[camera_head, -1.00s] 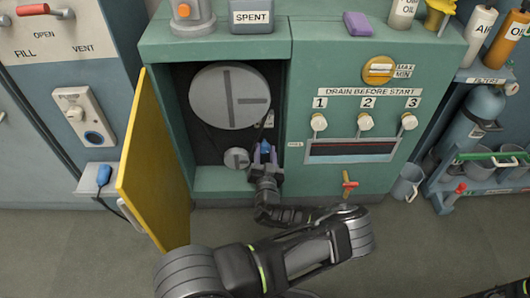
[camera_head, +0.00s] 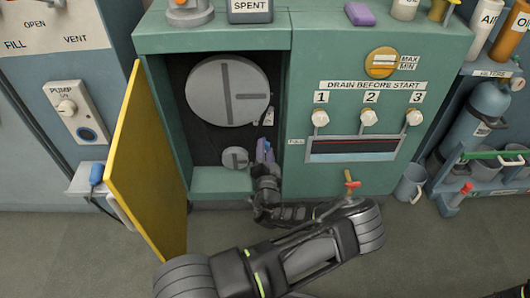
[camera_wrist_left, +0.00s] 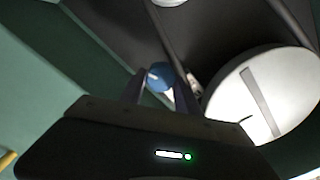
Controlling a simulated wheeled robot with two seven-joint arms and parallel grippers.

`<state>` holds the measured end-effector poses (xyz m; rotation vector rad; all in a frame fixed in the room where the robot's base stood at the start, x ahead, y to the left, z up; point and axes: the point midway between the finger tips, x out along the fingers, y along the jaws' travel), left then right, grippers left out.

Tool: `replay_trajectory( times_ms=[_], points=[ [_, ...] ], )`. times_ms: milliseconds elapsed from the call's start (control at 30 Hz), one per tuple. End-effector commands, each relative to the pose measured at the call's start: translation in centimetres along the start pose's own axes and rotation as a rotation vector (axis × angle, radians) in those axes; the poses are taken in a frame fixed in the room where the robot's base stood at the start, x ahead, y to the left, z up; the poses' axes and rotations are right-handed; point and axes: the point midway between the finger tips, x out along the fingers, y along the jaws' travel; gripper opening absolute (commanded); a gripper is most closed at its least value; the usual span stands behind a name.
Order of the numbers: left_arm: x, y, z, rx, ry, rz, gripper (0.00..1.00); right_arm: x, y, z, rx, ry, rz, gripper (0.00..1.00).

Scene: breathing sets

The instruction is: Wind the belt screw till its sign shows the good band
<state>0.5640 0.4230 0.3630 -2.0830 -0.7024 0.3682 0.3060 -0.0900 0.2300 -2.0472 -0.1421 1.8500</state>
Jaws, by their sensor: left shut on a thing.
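The belt screw shows in the left wrist view as a round blue knob (camera_wrist_left: 160,76) inside the dark, open belt compartment. My left gripper (camera_head: 264,150) reaches into the lower right of this compartment, and its fingers (camera_wrist_left: 163,88) are shut on the knob. In the head view the fingers cover most of the knob. A small pale sign (camera_head: 268,118) sits just above the gripper, too small to read. Part of a pale sign with a reddish mark (camera_wrist_left: 194,87) shows beside the knob in the left wrist view. My right gripper is not in view.
A large grey pulley (camera_head: 228,92) and a small one (camera_head: 235,158) stand left of the gripper. The yellow door (camera_head: 147,165) hangs open on the left. White drain knobs (camera_head: 368,118) and a red-handled valve (camera_head: 351,184) are on the right panel.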

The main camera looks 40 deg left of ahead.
Motion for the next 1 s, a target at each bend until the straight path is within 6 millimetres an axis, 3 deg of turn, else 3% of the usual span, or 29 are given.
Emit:
replay_trajectory(
  times_ms=[467,500,767,1000],
  points=[
    [-0.01,0.09,-0.05,0.028,0.001,0.002,0.00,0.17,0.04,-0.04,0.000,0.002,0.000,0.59],
    [-0.01,0.09,-0.05,0.028,0.001,0.002,0.39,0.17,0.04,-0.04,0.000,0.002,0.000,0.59],
    [-0.01,0.06,-0.03,0.028,0.000,0.001,0.60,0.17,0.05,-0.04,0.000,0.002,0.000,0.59],
    [-0.04,0.03,-0.02,0.027,0.000,0.001,0.60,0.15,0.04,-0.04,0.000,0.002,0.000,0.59]
  ],
)
